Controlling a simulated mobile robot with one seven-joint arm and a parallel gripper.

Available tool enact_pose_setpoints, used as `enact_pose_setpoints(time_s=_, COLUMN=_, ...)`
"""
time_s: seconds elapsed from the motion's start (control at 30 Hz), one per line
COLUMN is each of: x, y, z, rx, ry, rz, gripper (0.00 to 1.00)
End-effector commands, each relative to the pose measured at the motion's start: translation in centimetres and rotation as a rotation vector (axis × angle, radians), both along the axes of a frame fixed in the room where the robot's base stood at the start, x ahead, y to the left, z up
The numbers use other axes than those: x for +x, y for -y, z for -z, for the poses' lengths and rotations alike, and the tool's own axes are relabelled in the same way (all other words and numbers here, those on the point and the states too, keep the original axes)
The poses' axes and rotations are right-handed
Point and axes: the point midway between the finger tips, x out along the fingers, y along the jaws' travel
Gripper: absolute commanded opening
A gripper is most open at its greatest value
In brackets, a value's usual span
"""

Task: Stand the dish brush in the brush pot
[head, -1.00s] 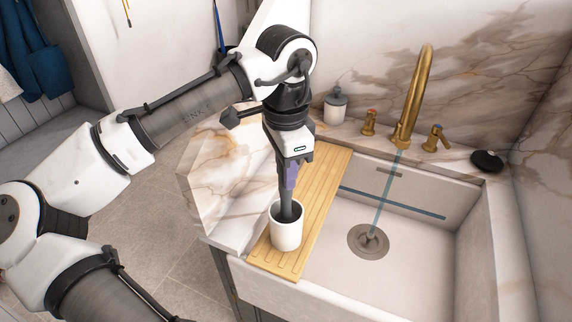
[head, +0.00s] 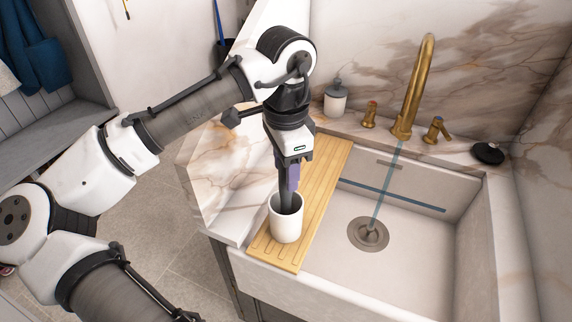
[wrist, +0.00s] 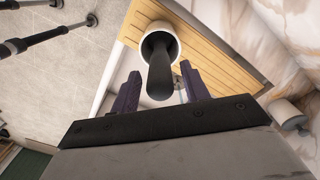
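The dish brush, seen as a dark handle (head: 285,190), stands in the white brush pot (head: 286,225). Its lower end is hidden inside the pot. In the wrist view the handle (wrist: 160,78) rises from the pot's round mouth (wrist: 172,45) toward the camera. My gripper (head: 289,184) is above the pot, pointing down. In the wrist view my gripper (wrist: 160,88) is open, with one purple finger on each side of the handle and a visible gap on both sides. The pot is upright on the wooden drainboard (head: 327,180).
The white sink (head: 400,262) lies right of the drainboard, with a brass tap (head: 412,90) behind it. A soap dispenser (head: 335,100) stands behind the drainboard. A black round item (head: 487,153) sits at the back right. Marble counter (head: 215,170) is clear to the left.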

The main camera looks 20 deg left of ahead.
Motion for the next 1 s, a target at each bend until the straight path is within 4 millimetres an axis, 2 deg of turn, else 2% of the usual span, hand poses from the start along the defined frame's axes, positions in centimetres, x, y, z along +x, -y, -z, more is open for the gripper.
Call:
enact_pose_setpoints(time_s=0.3, x=0.0, y=0.0, z=-0.1, rx=0.0, ry=0.0, rz=0.0, gripper=0.5)
enact_pose_setpoints(time_s=0.43, x=0.1, y=0.0, z=-1.1, rx=0.0, ry=0.001, rz=-0.001, gripper=0.5)
enact_pose_setpoints(time_s=0.57, x=0.1, y=0.0, z=-3.4, rx=-0.001, ry=0.002, rz=-0.001, gripper=0.5)
enact_pose_setpoints(time_s=0.8, x=0.0, y=0.0, z=-9.2, rx=0.003, ry=0.002, rz=-0.003, gripper=0.5)
enact_pose_setpoints(time_s=1.0, x=0.0, y=0.0, z=-12.5, rx=0.003, ry=0.0, rz=-0.002, gripper=0.5)
